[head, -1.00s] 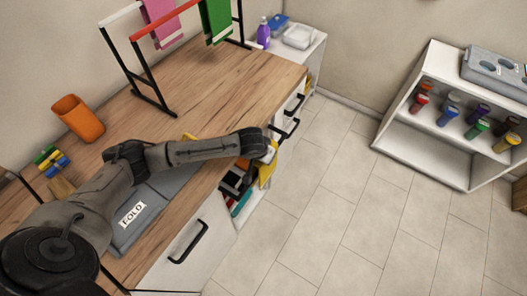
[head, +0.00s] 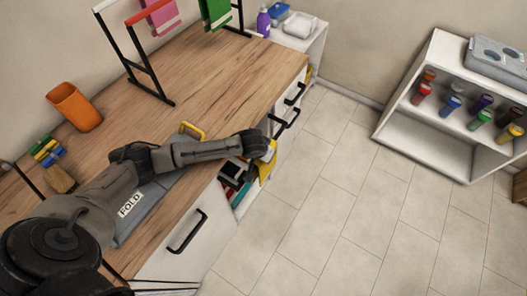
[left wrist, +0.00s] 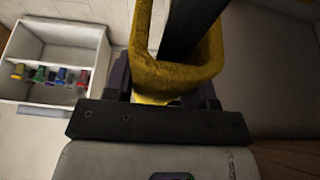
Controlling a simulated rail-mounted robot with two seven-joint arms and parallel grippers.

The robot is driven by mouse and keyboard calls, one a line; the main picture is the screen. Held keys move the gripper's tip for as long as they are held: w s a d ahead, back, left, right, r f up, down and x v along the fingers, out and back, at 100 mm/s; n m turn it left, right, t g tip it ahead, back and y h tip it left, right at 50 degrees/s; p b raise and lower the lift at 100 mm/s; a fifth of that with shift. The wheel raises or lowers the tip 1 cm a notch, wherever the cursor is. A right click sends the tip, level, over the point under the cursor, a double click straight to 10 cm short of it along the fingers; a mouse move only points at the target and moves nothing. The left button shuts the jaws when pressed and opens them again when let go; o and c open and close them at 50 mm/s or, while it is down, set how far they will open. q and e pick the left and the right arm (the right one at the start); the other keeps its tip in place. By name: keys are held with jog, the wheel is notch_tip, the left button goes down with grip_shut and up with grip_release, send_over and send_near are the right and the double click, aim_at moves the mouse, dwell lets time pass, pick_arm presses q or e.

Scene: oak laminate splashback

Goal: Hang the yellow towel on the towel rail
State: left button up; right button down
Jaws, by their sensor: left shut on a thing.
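My left gripper (head: 266,146) reaches over the front edge of the wooden counter. It is shut on the yellow towel (head: 266,170), which hangs below it beside the open compartment. In the left wrist view the towel (left wrist: 180,82) forms a thick yellow loop at the jaws; the fingertips are mostly hidden. The towel rail (head: 152,84) stands at the back of the counter, with red, white and black bars. A pink towel (head: 161,17) and a green towel (head: 215,12) hang on it; its top is partly cut off. My right gripper is out of view.
A grey mat labelled FOLD (head: 130,204) lies partly under my arm. A yellow handle-like thing (head: 192,130) is behind the arm. An orange cup (head: 75,107) stands at the left. Black drawer handles (head: 187,232) stick out in front. The counter's middle is clear.

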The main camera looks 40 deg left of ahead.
pick_arm(q)
jog(key=o, duration=1.3)
jog(key=p+v, duration=0.3)
jog(key=v, duration=0.9)
jog(key=shift+w, duration=0.1)
jog(key=shift+p+v, duration=0.35)
jog(key=shift+v, duration=0.55)
